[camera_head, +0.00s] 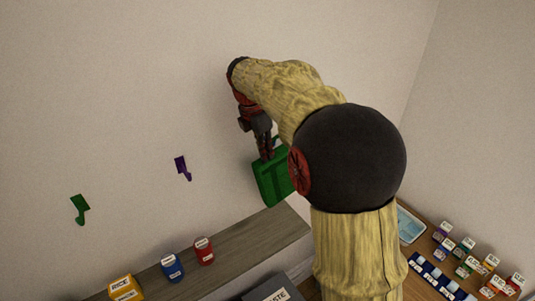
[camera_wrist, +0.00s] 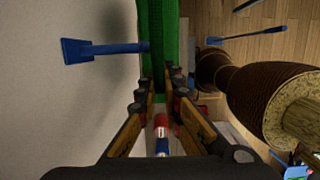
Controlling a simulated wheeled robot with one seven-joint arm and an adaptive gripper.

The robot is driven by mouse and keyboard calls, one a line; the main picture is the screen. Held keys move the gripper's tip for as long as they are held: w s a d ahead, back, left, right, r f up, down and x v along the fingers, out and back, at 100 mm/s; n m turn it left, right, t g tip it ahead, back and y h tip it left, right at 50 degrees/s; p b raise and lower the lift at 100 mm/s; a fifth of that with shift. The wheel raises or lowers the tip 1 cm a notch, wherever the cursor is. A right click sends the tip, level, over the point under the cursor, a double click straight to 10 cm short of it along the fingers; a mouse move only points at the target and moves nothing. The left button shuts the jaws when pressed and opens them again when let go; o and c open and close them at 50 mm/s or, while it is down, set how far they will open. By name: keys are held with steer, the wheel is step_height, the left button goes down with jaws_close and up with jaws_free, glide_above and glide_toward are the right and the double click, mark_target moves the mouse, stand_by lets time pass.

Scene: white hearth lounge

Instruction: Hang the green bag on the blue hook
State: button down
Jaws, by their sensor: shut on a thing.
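The green bag (camera_head: 272,182) hangs from my gripper (camera_head: 267,154), in front of the white wall and above the shelf. In the wrist view the bag (camera_wrist: 171,30) is beyond my gripper (camera_wrist: 160,82), whose fingers are shut on its handle. The blue hook (camera_wrist: 90,50) shows in the wrist view, sticking out from the wall at left. Its tip reaches the handle's left edge in the picture; I cannot tell whether they touch or whether the handle is around it. The blue hook does not show in the head view.
A purple hook (camera_head: 183,167) and a green hook (camera_head: 80,208) are on the wall to the left. The grey shelf (camera_head: 255,240) below holds a yellow rice box (camera_head: 122,288), a blue can (camera_head: 172,268) and a red can (camera_head: 203,251). Several small boxes stand at lower right.

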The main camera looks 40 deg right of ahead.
steer(key=shift+w+d+f, duration=0.1)
steer(key=shift+w+f, duration=0.7)
steer(key=shift+w, duration=0.2)
steer(key=shift+w+f, duration=0.8)
steer(key=shift+w, duration=0.2)
steer(key=c, duration=1.9)
jaws_free()
steer(key=shift+f, duration=0.1)
